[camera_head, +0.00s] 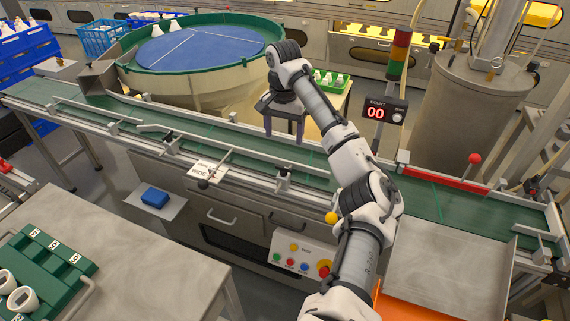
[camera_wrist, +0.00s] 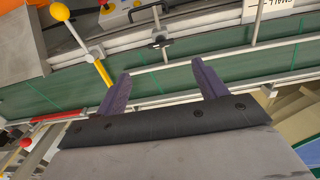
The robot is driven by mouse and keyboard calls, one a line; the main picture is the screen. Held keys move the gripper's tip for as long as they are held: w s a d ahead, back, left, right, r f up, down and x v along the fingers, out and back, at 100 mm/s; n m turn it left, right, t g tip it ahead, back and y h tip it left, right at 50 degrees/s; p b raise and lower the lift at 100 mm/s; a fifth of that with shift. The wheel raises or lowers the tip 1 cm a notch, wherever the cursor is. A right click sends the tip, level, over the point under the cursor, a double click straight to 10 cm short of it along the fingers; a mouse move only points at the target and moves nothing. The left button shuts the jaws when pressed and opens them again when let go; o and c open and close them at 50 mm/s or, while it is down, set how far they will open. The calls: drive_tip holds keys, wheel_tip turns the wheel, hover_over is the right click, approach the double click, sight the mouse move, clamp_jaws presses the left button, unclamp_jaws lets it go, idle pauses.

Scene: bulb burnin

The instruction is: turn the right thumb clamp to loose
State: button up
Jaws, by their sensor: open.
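The right thumb clamp (camera_head: 284,181) appears to be the dark-knobbed clamp on the near rail of the green conveyor, right of the paper label. It also shows in the wrist view (camera_wrist: 160,41), upper middle, just beyond the gap between my fingers. Its exact turn position is too small to read. My gripper (camera_head: 284,138) points down over the conveyor, behind the clamp, with its purple fingers apart. In the wrist view my gripper (camera_wrist: 161,72) has nothing between its fingers and does not touch the clamp.
Another dark knob (camera_head: 204,184) sits by the paper label (camera_head: 208,170) to the left. A yellow ball-topped lever (camera_head: 331,217) stands right of the clamp, near my arm. Guide rails line the green belt (camera_head: 235,140). A button panel (camera_head: 300,256) is below.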

sight(284, 167)
wheel_tip(284, 167, down, 12)
drive_tip(key=shift+f, duration=0.25)
drive_tip(key=c, duration=1)
